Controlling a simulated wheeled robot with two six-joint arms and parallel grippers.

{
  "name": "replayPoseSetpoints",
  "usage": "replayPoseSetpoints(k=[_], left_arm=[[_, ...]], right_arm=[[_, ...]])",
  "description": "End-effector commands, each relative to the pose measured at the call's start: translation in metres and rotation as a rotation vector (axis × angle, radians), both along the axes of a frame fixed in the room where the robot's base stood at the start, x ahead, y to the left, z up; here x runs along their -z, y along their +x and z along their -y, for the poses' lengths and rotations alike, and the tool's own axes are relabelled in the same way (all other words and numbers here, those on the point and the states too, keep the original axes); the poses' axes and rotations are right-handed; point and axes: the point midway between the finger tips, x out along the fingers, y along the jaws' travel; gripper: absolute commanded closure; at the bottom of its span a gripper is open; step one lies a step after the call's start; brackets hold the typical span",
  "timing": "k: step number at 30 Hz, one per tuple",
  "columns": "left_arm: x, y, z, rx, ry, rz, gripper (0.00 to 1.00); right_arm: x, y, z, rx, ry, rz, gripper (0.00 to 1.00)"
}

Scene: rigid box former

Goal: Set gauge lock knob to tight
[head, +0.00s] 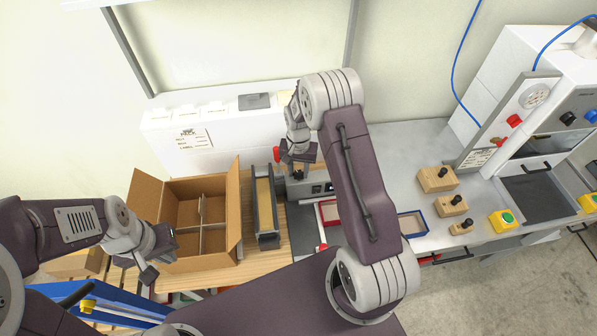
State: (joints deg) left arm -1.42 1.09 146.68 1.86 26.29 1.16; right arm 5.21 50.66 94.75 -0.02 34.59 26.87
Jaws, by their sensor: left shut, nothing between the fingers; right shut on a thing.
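A grey device (309,189) with a small dark display stands at the back edge of the wooden bench, right of the carton. My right gripper (298,171) points down over its top and is shut on a small dark part there, which looks like the gauge lock knob. The fingers hide most of that knob, so its setting cannot be read. A red part (277,155) shows just left of the gripper. My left gripper (152,262) is shut and empty, low in front of the open carton's left side.
The open carton (235,222) with dividers stands left of a dark channel holder (264,232). A red-edged tray (328,213) and a blue-edged tray (412,222) lie to the right. Wooden blocks with black knobs (437,179) and a white machine (507,75) are further right.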

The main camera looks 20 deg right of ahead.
Motion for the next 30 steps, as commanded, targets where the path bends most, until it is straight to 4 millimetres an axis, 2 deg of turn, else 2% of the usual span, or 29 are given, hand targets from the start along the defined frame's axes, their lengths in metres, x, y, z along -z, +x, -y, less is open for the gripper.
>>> replayPoseSetpoints(k=[6,15,30], left_arm=[[0.0050,0.0000,0.0000,0.000,0.000,0.000,1.00],[0.0079,0.0000,0.0000,0.000,0.000,0.000,1.00],[0.0088,0.0000,0.0000,0.000,0.000,0.000,1.00]], right_arm=[[0.0005,-0.0003,-0.0003,0.169,0.000,-0.001,1.00],[-0.0001,0.0000,-0.0004,0.324,0.000,0.000,1.00],[-0.0006,0.0001,-0.0006,0.388,0.001,0.000,1.00]])
